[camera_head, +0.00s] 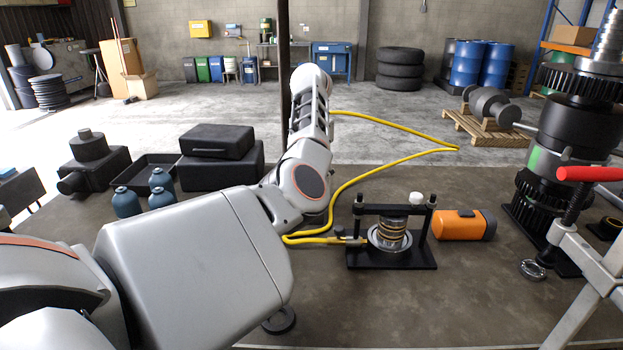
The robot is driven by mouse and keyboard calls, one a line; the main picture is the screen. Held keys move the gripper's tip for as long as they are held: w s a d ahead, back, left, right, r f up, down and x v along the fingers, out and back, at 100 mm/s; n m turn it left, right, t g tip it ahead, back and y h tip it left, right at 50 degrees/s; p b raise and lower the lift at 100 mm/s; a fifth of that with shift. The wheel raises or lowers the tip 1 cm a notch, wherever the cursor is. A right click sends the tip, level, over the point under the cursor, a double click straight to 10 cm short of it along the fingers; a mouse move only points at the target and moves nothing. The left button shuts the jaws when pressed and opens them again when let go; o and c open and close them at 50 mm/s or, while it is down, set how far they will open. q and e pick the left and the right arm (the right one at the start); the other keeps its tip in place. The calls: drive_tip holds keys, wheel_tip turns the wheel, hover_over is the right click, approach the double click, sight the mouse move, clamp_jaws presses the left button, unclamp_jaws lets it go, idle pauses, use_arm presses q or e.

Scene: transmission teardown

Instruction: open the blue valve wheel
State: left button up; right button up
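I cannot make out a blue valve wheel in the head view; my arm covers a large part of the bench's left and middle. My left arm comes in from the left and bends upward near the middle. No fingers show on it. My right gripper is not in view. A yellow hose (400,163) lies in a loop and passes behind my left arm. One stretch of it ends at a black press fixture (405,260) with a coil spring stack (391,234) standing in it.
An orange case (463,225) lies right of the fixture. A tall dark gear stack (575,130) and a red-handled stand (590,174) fill the right. Several blue-grey bottles (126,202) and black cases (222,163) stand left.

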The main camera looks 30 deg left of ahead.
use_arm(q)
drive_tip(key=c, duration=1.1)
